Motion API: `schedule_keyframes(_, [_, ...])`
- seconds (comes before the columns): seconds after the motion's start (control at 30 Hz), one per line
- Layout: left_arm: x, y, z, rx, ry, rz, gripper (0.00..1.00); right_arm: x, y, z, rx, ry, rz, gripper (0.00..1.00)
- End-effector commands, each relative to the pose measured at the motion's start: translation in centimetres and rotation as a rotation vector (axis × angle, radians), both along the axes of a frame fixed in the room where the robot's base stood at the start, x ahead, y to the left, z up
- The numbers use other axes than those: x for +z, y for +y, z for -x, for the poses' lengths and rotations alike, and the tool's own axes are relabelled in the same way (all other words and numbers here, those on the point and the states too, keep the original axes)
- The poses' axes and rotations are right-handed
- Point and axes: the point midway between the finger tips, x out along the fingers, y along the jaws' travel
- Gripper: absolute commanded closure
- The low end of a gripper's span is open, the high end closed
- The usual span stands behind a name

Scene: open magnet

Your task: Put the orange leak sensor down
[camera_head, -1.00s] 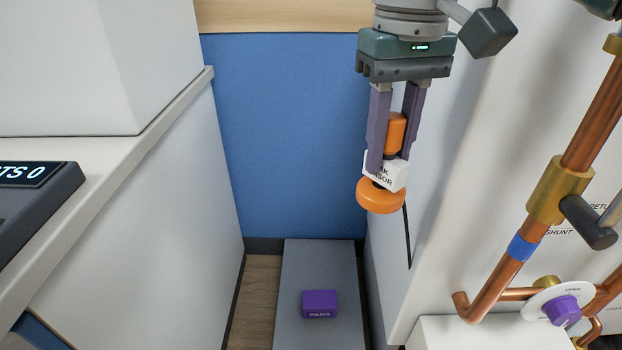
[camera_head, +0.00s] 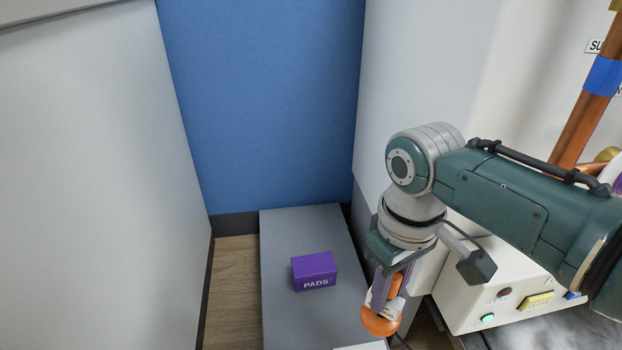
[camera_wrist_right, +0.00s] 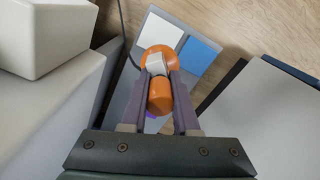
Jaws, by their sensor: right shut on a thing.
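The orange leak sensor (camera_head: 380,319) has an orange body, an orange knob and a white label. My right gripper (camera_head: 387,292) is shut on it and holds it upright, orange base down, over the near end of the low grey platform (camera_head: 283,237). In the right wrist view the sensor (camera_wrist_right: 159,94) sits between the two purple fingers of the right gripper (camera_wrist_right: 160,85). Past it the platform shows a white square (camera_wrist_right: 161,32) and a blue square (camera_wrist_right: 197,55). I cannot tell whether the sensor touches the platform. My left gripper is not in view.
A purple box marked PADS (camera_head: 314,272) lies on the platform behind the sensor. A cream unit with buttons (camera_head: 500,287) stands close on the right, with a copper pipe (camera_head: 585,125) above. A blue panel (camera_head: 262,100) closes the back. Wood floor (camera_head: 232,285) shows at left.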

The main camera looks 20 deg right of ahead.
Motion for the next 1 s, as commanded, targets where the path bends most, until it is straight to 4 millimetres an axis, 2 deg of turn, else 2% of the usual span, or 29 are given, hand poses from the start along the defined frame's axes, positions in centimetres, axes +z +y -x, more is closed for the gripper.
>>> schedule_keyframes(0.03, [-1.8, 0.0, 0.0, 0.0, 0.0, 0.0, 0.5, -2.0, 0.0, 0.1, 0.0, 0.002, 0.0, 1.0])
schedule_keyframes(0.1, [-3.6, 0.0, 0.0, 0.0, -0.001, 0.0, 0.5, -4.2, 0.0, 0.0, -0.001, 0.002, 0.0, 1.0])
schedule_keyframes(0.3, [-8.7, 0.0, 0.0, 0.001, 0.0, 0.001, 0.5, -10.2, 0.0, 0.0, 0.0, 0.001, 0.0, 1.0])
schedule_keyframes(0.4, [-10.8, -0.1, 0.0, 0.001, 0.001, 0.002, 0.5, -12.6, 0.1, 0.0, 0.0, 0.001, 0.0, 1.0])
schedule_keyframes(0.53, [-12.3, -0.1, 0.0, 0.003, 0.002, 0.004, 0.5, -14.4, 0.1, 0.0, 0.0, 0.0, 0.0, 1.0])
schedule_keyframes(0.77, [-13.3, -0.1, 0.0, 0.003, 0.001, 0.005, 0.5, -15.6, 0.1, 0.0, 0.0, 0.0, -0.001, 1.0])
schedule_keyframes(1.0, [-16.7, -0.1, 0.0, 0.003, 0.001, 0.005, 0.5, -19.3, 0.1, 0.0, 0.0, 0.0, -0.001, 1.0])
